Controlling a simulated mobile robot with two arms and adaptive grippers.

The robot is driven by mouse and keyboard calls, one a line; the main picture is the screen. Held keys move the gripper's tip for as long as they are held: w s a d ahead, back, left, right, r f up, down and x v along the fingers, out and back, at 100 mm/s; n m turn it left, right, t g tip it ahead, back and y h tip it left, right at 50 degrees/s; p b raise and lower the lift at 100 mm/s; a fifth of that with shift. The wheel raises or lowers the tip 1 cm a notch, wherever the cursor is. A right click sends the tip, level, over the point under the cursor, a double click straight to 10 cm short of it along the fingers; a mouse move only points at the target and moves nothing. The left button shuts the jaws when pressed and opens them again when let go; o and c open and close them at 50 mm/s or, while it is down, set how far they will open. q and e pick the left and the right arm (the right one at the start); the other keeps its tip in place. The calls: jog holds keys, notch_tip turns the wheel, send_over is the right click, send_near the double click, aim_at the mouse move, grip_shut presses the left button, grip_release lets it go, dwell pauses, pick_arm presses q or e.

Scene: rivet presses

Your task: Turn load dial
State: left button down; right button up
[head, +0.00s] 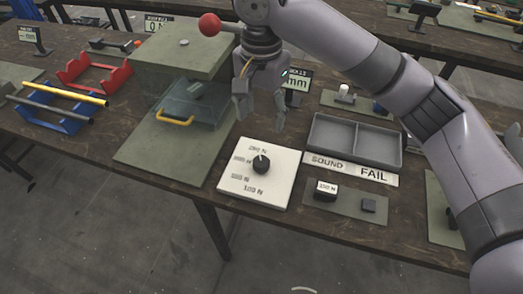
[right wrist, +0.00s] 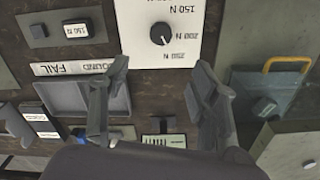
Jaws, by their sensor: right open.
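The load dial is a round black knob (head: 261,165) on a white square plate (head: 230,183) with several printed newton labels, at the front of the table. In the right wrist view the knob (right wrist: 161,33) is near the top, with labels 150 N, 200 N and 250 N legible around it. A pale pointer mark shows on the knob; which label it meets is unclear. My right gripper (head: 261,112) is open and empty, above and behind the dial and apart from it. In the right wrist view the fingers (right wrist: 162,75) are spread below the dial. My left gripper is not in view.
A green press (head: 170,50) with a yellow handle (head: 175,121) and a red ball (head: 209,25) stands left of the dial. Racks with bars (head: 60,92) stand far left.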

aim_at(262, 161)
notch_tip(262, 161, down, 13)
jog(key=shift+r, duration=0.15)
notch_tip(262, 161, down, 2)
jog(key=shift+f, duration=0.5)
jog(key=c, duration=1.2)
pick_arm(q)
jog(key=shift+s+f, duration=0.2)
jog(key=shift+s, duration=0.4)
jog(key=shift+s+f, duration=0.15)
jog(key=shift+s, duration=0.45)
